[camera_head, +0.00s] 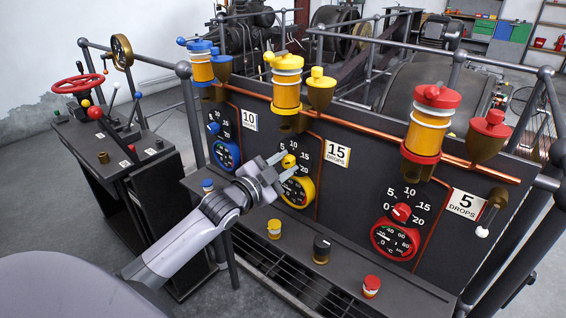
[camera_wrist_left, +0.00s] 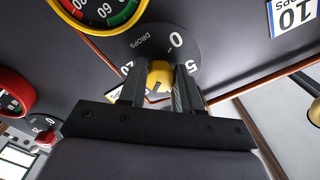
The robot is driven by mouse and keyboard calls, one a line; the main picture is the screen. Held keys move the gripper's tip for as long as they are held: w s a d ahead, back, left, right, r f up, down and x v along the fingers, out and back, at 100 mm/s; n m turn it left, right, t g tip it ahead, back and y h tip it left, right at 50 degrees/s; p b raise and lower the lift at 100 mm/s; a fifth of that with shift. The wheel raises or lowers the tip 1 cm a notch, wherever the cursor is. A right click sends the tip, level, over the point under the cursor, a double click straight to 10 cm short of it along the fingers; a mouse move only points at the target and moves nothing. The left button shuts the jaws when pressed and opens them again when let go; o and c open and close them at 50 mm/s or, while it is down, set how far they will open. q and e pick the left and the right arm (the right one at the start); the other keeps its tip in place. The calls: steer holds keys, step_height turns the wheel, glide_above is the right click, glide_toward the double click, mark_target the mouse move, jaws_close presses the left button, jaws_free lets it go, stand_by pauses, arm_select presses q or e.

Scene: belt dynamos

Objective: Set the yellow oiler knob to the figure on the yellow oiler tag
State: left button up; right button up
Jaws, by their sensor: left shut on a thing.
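The yellow oiler knob (camera_head: 289,160) sits on a black dial with figures 0 to 20, above a yellow-rimmed gauge (camera_head: 297,191). The yellow oiler tag (camera_head: 338,154) right of the dial reads 15 DROPS. My left gripper (camera_head: 281,166) reaches in from the lower left and is shut on the knob. In the left wrist view the yellow knob (camera_wrist_left: 159,74) lies between the two fingers. A dark mark shows on its lower face there; I cannot tell which figure it points to. The 0 and 5 are readable; the fingers hide other figures. My right gripper is not in view.
The blue knob (camera_head: 213,128) with its 10 tag (camera_head: 250,121) is to the left. The red knob (camera_head: 401,213) with its 5 tag (camera_head: 466,203) is to the right. A copper pipe (camera_head: 358,146) crosses above. Small capped buttons stand on the ledge (camera_head: 335,268) below.

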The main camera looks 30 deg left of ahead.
arm_select(q)
steer(key=shift+m, duration=0.4)
steer(key=o, duration=1)
steer(key=shift+o, duration=0.2)
steer(key=s, duration=0.7)
steer(key=shift+a+b, duration=0.25)
steer(key=shift+b, duration=0.05)
